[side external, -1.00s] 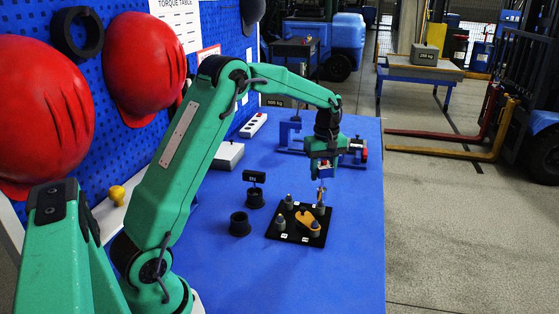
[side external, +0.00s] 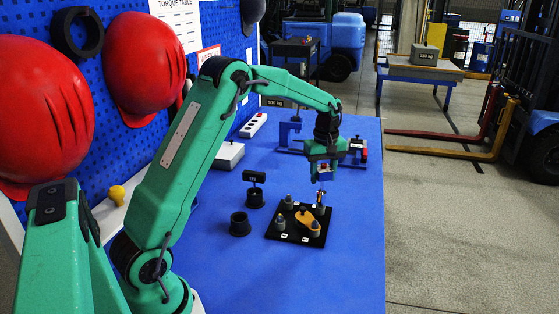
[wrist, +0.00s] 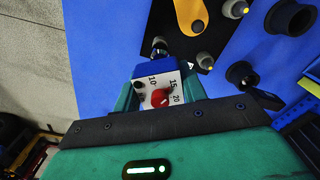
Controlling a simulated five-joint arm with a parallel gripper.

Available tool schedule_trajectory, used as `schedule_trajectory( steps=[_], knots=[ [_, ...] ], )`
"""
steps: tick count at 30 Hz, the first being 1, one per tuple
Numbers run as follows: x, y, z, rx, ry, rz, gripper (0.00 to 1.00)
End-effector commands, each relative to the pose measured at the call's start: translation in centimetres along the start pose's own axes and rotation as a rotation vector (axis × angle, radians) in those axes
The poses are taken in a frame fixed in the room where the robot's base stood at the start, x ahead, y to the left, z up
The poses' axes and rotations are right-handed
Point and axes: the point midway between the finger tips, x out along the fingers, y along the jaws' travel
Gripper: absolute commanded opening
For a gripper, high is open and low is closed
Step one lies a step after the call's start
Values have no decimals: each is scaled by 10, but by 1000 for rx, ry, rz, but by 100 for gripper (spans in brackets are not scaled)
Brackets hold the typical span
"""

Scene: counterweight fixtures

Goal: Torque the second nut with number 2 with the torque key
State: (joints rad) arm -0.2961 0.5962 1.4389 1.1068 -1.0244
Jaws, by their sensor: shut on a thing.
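My gripper (side external: 322,172) is shut on the torque key, a white and blue block with a red knob and a dial marked 10, 15 and 20, seen in the wrist view (wrist: 160,88). In the side view its metal shaft points down at the far right corner of the black plate (side external: 272,232). Grey posts with nuts stand at the plate's corners, one (side external: 288,201) at far left and one (side external: 315,227) at near right. An orange piece (side external: 305,217) lies between them. The key hides its own tip in the wrist view. I cannot read the plate's number labels or tell whether the tip touches a nut.
A blue frame fixture (side external: 290,135) and a grey box (side external: 229,155) are farther back. The blue table is clear at the front and right.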

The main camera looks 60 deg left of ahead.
Motion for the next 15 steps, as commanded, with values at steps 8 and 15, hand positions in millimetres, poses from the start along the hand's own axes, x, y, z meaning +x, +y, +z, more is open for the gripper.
schedule_trajectory(
  steps=[8, 15],
  knots=[
    [3, 0, 0, 0, 1, 1, 5],
    [5, 0, 0, 0, 1, 1, 5]
  ],
)
